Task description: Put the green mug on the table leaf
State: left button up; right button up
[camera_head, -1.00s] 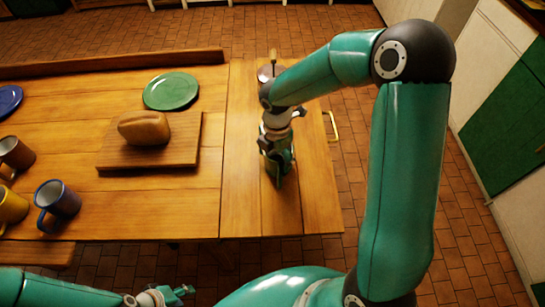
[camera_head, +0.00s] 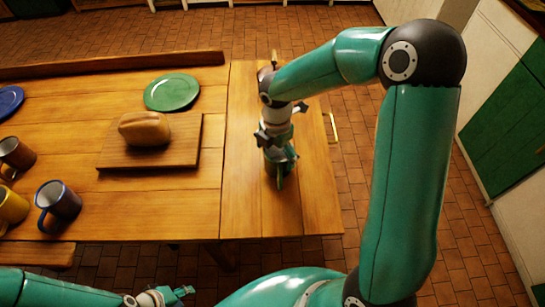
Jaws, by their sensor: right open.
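The green mug (camera_head: 279,165) stands on the table leaf (camera_head: 315,205), the right-hand section of the wooden table. Its handle points toward the front. My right gripper (camera_head: 279,140) is open just above and around the mug's top, with its fingers spread. The gripper hides part of the mug, and I cannot tell whether any finger still touches it. My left gripper (camera_head: 178,293) is low at the bottom edge, away from the table top, and its jaw opening is too small to tell.
A metal object with an upright wooden handle (camera_head: 274,57) stands at the leaf's back, partly hidden by my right arm. A green plate (camera_head: 172,92), a loaf (camera_head: 145,128) on a board (camera_head: 185,150), and several mugs, including a blue one (camera_head: 60,200), are left. The leaf's front is clear.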

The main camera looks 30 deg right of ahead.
notch_tip(320, 180, up, 10)
dwell(0.4)
jog(key=shift+r, duration=0.1)
